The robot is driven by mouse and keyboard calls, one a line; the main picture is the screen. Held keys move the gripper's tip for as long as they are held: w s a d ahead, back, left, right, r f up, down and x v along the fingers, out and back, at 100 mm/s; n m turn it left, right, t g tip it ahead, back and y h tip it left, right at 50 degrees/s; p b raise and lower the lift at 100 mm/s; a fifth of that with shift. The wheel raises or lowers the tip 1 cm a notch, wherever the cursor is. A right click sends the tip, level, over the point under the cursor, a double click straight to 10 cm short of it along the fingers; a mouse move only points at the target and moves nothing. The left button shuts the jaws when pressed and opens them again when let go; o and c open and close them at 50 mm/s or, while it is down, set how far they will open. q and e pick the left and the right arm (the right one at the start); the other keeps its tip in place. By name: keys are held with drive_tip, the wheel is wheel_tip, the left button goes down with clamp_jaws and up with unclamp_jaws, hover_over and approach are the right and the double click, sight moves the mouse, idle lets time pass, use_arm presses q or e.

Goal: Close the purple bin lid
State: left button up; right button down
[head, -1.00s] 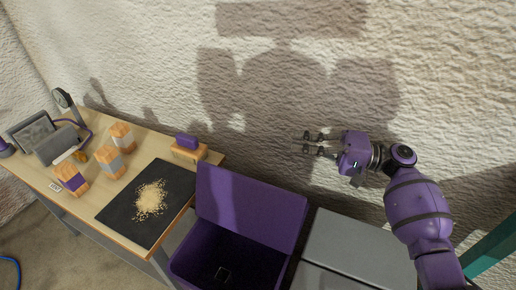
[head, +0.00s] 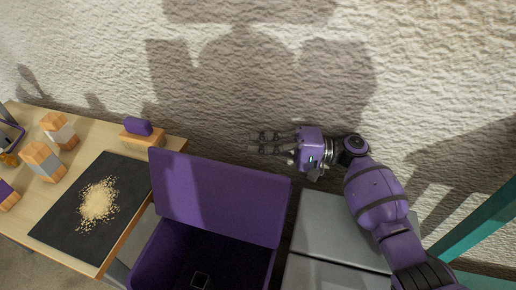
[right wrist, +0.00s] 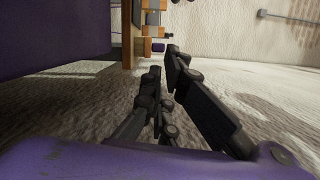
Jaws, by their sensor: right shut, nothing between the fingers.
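The purple bin (head: 160,255) stands right of the workbench. Its purple lid (head: 215,200) is open and stands up at the back of the bin, against the wall side. The dark inside of the bin shows, with a small pale square outline in it. My right gripper (head: 254,142) is shut and empty, pointing left, above and behind the lid's top edge in the picture, apparently apart from it. In the right wrist view, the gripper's dark fingers (right wrist: 164,75) fill the middle, and the purple lid (right wrist: 45,30) is at the upper left. My left gripper is out of view.
The workbench (head: 120,150) at the left holds a black mat (head: 60,225) with a sawdust pile (head: 98,200), several wood blocks and a purple-topped block (head: 140,130). A grey box (head: 325,225) stands right of the bin. A rough white wall (head: 440,70) is behind.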

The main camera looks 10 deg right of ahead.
drive_tip(key=s+a, duration=0.2)
drive_tip(key=a, duration=0.6)
drive_tip(key=shift+s+a+r, duration=0.2)
drive_tip(key=shift+r, duration=0.2)
drive_tip(key=shift+s+r, duration=0.1)
